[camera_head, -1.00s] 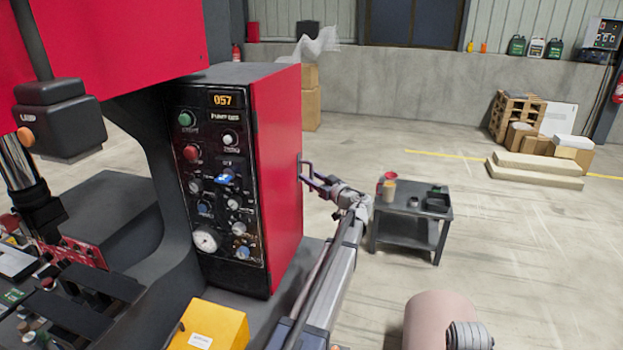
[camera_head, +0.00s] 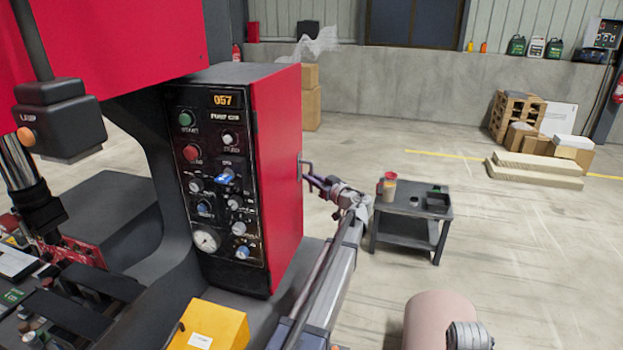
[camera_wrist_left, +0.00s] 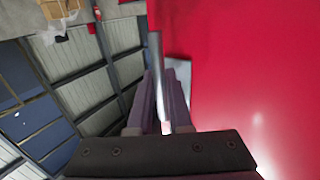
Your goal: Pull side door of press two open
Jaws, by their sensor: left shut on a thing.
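The press's control cabinet (camera_head: 218,180) has a black front marked 057 and a red side panel, the side door (camera_head: 278,165). A bar handle (camera_head: 304,168) stands out from this red side. In the left wrist view the handle (camera_wrist_left: 155,58) is a silver bar beside the red surface (camera_wrist_left: 250,70). My left gripper (camera_head: 317,183) is at the handle, and its purple fingers (camera_wrist_left: 160,95) are shut on the bar. The door looks flush or nearly so; I cannot tell whether there is a gap.
A dark side table (camera_head: 412,213) with small containers stands right of my left arm. A yellow box (camera_head: 212,325) sits below the cabinet front. Open floor lies beyond the table, with pallets and boxes (camera_head: 540,145) at the back right.

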